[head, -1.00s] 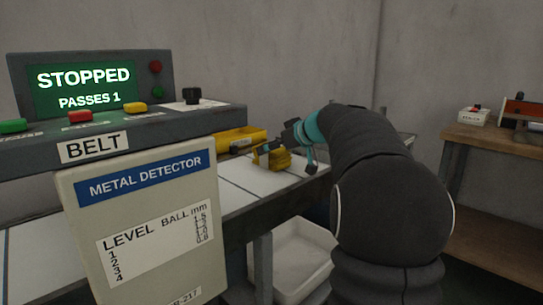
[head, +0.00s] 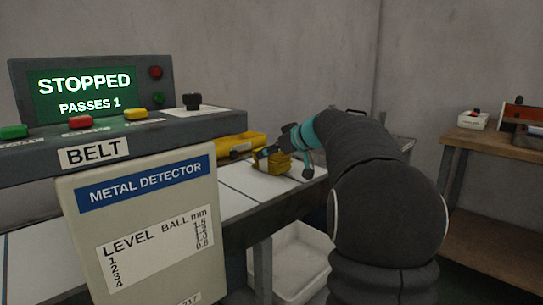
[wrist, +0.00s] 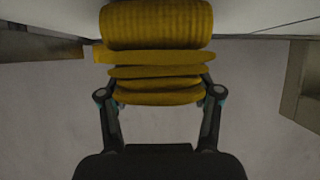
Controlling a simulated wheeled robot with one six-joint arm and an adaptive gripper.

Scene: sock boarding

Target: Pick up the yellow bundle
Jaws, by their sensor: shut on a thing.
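The yellow bundle (head: 279,164) is at the white belt (head: 236,203), beyond the metal detector in the head view. In the wrist view the ribbed, folded bundle (wrist: 157,26) fills the top middle, with several stacked folds below its thick roll. My gripper (head: 283,158) is at the bundle, its dark and teal fingers partly hidden in the head view. In the wrist view my gripper (wrist: 160,93) has one finger on each side of the lower folds, shut on them. I cannot tell whether the bundle touches the belt.
A yellow tray (head: 240,143) lies behind the bundle. The metal detector (head: 150,215) stands at the near left, its screen (head: 85,92) reading STOPPED, PASSES 1. A white bin (head: 300,262) is below the belt. A wooden bench (head: 495,145) stands at the right.

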